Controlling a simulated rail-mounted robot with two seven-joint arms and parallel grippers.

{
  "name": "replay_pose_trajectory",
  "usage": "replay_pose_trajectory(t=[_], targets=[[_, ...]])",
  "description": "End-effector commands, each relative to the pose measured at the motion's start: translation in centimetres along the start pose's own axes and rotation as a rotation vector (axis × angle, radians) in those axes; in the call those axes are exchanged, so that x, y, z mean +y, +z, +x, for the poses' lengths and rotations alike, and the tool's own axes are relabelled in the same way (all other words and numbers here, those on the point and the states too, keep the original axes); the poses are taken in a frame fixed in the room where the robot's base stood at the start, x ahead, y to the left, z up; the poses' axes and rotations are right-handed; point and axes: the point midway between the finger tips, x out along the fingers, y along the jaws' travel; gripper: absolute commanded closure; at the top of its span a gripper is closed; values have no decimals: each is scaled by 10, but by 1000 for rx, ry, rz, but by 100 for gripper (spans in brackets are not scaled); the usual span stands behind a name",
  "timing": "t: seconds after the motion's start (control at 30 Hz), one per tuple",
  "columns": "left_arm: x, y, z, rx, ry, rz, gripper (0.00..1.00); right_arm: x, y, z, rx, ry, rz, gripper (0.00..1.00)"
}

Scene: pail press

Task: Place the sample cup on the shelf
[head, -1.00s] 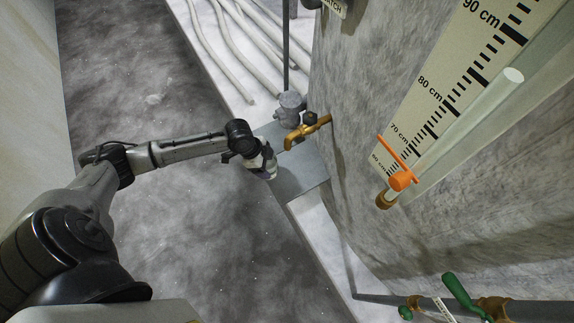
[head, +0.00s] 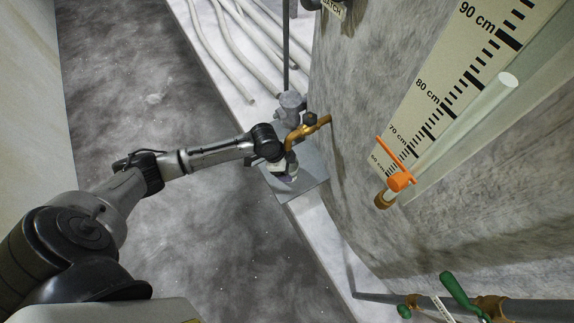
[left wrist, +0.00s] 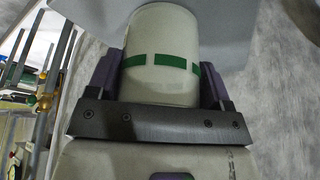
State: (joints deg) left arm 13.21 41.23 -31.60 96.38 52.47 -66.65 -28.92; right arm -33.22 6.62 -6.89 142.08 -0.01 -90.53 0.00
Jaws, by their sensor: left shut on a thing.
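The sample cup (left wrist: 160,50) is pale with a green band and stands between the fingers of my left gripper (left wrist: 162,85) in the left wrist view. In the head view my left gripper (head: 284,168) is shut on the cup, over the grey shelf (head: 307,185) below the brass tap. The cup is mostly hidden by the gripper there. I cannot tell whether its base touches the shelf. The shelf also shows behind the cup in the left wrist view (left wrist: 228,30). My right gripper is not in view.
The brass tap (head: 307,130) sticks out of the big grey tank (head: 365,75) close beside my left gripper. A grey fitting (head: 291,104) stands behind it. A gauge with an orange marker (head: 400,181) is to the right. Pale pipes (head: 222,45) run along the back floor.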

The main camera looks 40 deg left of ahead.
Motion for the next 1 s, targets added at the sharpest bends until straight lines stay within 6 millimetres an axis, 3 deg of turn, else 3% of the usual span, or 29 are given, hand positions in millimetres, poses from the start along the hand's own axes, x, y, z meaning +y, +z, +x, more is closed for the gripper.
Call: replay_pose_trajectory(t=[0.17, 0.2, 0.43, 0.67, 0.87, 1.0], targets=[[0, 1, 2, 0, 0, -1, 49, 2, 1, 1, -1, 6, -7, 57], [0, 1, 2, 0, 0, 0, 23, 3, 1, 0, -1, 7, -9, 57], [0, 1, 2, 0, 0, 0, 1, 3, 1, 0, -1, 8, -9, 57], [0, 1, 1, 1, 0, 0, 1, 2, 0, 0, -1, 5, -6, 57], [-1, 0, -14, 1, -1, 1, 1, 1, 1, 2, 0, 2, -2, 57], [0, 29, -22, -4, 1, -2, 1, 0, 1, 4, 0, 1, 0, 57]])
